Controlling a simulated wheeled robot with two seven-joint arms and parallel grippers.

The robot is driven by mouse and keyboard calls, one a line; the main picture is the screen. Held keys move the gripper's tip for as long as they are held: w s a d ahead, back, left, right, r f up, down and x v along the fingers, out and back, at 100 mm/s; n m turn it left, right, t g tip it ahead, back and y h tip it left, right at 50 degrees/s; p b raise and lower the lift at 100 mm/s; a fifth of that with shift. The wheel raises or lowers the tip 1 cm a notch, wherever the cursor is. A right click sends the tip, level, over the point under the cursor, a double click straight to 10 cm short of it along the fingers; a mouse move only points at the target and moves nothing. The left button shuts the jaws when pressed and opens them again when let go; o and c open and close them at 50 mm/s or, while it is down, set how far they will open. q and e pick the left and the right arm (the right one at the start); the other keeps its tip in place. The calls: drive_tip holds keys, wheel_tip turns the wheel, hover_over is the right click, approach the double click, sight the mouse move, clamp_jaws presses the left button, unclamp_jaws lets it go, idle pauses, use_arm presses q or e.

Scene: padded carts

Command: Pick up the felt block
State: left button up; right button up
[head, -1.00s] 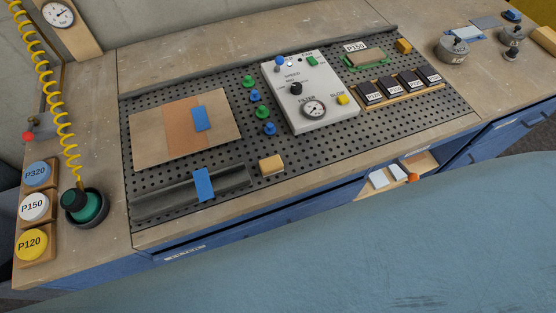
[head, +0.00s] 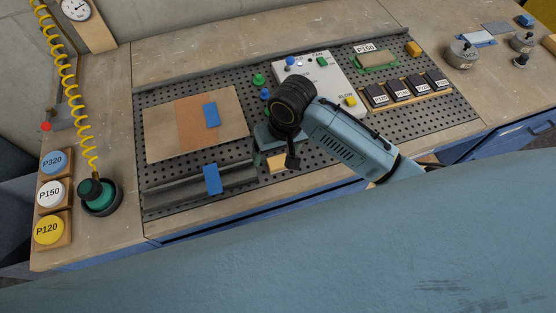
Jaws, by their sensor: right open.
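A small tan block (head: 276,164), which looks like the felt block, lies on the perforated dark mat near its front edge. My right gripper (head: 276,153) is over the mat just above and behind this block, pointing down, and partly covers it. It is open, with a dark finger showing at the block's right; the other finger is hard to make out. Nothing shows held in it, and I cannot tell whether it touches the block. My left gripper is not in view.
A grey control box (head: 335,80) stands behind my right arm. Left are a wooden board (head: 165,130) with a blue piece and a grey rail (head: 165,188) with a blue piece (head: 212,179). Dark labelled blocks (head: 400,90) sit at right. A green-topped tool (head: 95,193) stands far left.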

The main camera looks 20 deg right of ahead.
wheel_tip(320, 180, up, 4)
drive_tip(key=h, duration=0.1)
hover_over(278, 161)
drive_tip(key=shift+m+g+h, duration=0.3)
drive_tip(key=shift+m, duration=0.1)
wheel_tip(278, 161, down, 13)
drive_tip(key=shift+r+b, duration=0.1)
drive_tip(key=shift+b, duration=0.65)
drive_tip(key=shift+c, duration=0.3)
drive_tip(key=c, duration=1)
drive_tip(key=shift+r, duration=0.1)
wheel_tip(278, 161, up, 10)
drive_tip(key=shift+f+p, duration=0.1)
drive_tip(key=shift+p, duration=0.65)
